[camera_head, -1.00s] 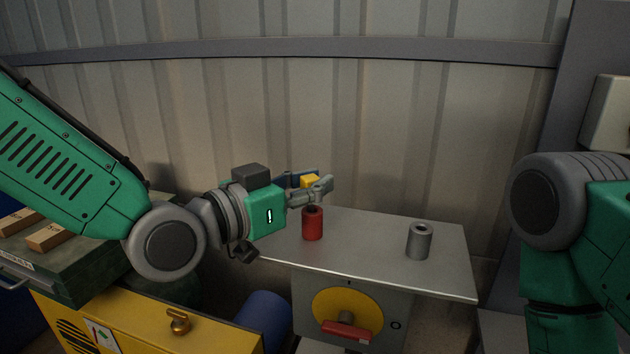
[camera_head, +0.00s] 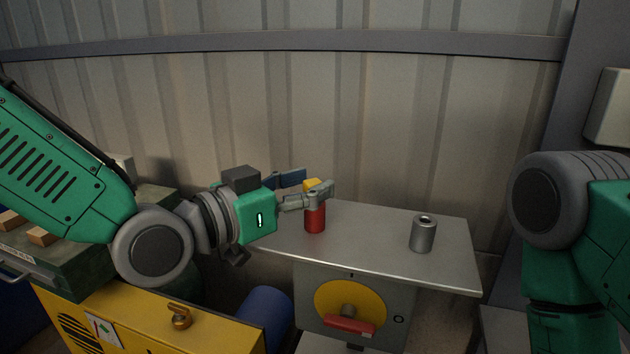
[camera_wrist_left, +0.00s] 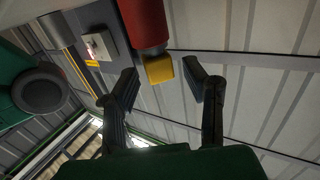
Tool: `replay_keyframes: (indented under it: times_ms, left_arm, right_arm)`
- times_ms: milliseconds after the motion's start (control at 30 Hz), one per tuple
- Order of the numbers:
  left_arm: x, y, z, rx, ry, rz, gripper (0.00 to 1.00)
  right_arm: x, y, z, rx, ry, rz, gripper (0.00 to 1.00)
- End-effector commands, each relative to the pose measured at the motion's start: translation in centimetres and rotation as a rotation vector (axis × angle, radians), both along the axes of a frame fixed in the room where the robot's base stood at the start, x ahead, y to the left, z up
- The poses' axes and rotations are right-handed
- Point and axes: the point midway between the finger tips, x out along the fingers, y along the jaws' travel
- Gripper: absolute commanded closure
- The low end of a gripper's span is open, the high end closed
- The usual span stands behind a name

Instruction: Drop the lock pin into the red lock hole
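My left gripper (camera_head: 311,190) is at the red cylinder (camera_head: 315,219) on the metal table. Its fingers are apart, one on each side of the lock pin's yellow head (camera_head: 312,184).
A grey cylinder (camera_head: 423,234) with a hole on top stands on the table (camera_head: 372,235) to the right. A yellow disc with a red handle (camera_head: 349,326) is on the front below. A yellow cabinet (camera_head: 150,325) and a blue cylinder (camera_head: 264,318) stand at lower left.

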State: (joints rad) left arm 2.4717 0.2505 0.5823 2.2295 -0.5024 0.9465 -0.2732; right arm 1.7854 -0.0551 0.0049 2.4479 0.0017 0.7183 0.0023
Motion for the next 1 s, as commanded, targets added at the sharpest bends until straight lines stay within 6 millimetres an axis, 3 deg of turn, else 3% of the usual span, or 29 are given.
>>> replay_keyframes:
  times_ms: [300, 500, 1000]
  left_arm:
    - [-4.4, 5.1, 0.2, -0.003, 0.001, 0.003, 0.6]
    - [-6.2, 7.3, 0.1, -0.002, 0.001, 0.002, 0.6]
    - [-6.8, 7.8, 0.1, -0.001, 0.001, 0.001, 0.6]
  right_arm:
    - [0.0, 0.0, 0.0, 0.0, 0.0, 0.0, 0.6]
    - [0.1, 0.0, 0.0, 0.0, 0.0, 0.0, 0.6]
    - [0.3, 0.0, -0.1, 0.0, 0.001, 0.0, 0.6]
